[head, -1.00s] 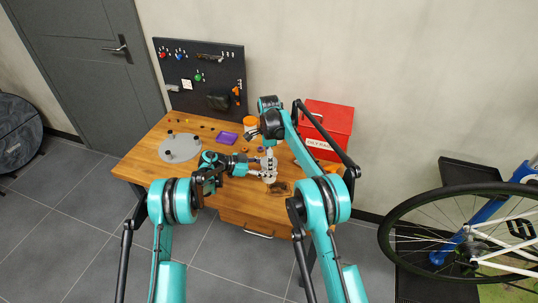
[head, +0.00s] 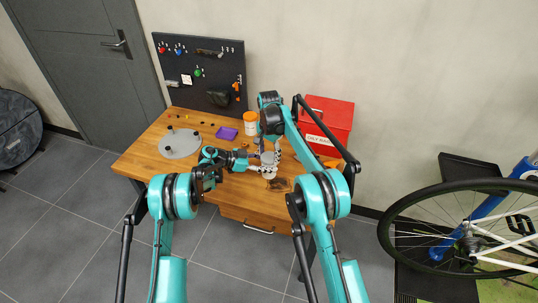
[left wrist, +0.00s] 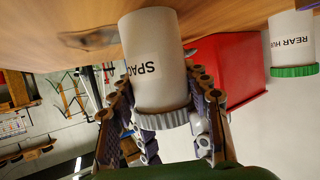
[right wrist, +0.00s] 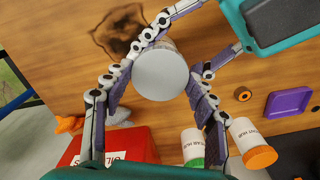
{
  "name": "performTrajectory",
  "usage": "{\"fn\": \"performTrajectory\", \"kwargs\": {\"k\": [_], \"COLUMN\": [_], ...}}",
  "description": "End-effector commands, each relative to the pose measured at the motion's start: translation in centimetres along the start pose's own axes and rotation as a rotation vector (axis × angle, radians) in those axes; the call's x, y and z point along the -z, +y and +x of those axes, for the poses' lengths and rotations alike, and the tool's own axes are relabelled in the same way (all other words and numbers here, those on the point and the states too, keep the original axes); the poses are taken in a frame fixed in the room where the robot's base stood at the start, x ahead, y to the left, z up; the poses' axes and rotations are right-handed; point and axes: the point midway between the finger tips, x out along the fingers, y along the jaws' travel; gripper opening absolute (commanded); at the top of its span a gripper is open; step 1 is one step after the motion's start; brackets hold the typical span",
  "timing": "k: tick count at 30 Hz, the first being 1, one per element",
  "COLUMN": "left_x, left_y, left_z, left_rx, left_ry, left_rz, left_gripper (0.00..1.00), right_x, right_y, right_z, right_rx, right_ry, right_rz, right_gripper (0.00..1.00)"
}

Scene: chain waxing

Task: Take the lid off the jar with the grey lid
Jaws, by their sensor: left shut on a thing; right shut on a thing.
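The jar (left wrist: 152,60) is white, with lettering beginning "SPAC", and stands on the wooden table. Its grey lid (left wrist: 162,119) shows ribbed in the left wrist view, at the jar's end. In the right wrist view the lid (right wrist: 162,75) is a plain grey disc seen from above, hiding most of the jar. My left gripper (left wrist: 160,108) is shut on the jar from the side. My right gripper (right wrist: 160,88) is shut around the lid from above. I see no clear gap between lid and jar. The fingers of both grippers crowd close together.
A red box (head: 328,115) stands at the back right. A jar with an orange lid (head: 251,123) and one with a green lid (left wrist: 293,71) stand behind. A purple tray (head: 227,133) and a grey round plate (head: 180,144) lie to the left. A pegboard (head: 205,75) is at the back.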

Motion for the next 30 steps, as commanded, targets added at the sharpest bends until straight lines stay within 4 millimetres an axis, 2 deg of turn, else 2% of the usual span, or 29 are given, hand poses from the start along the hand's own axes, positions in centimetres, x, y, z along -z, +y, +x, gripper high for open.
{"fn": "performTrajectory", "kwargs": {"k": [3, 24, 30], "left_x": [-0.02, -0.01, -0.01], "left_y": [-0.01, -0.02, -0.02], "left_z": [-0.01, -0.02, -0.02], "left_rx": [0.000, 0.001, 0.001], "left_ry": [0.000, 0.000, 0.000], "left_rz": [0.000, 0.000, 0.000], "left_gripper": [0.00, 0.00, 0.00], "right_x": [0.00, 0.03, 0.03], "right_y": [0.02, -0.01, -0.02], "right_z": [0.01, -0.10, -0.12], "right_rx": [-0.001, 0.000, 0.000], "right_ry": [-0.001, 0.000, 0.000], "right_rz": [-0.295, -2.058, -2.366], "right_gripper": [0.23, 0.23, 0.23]}}
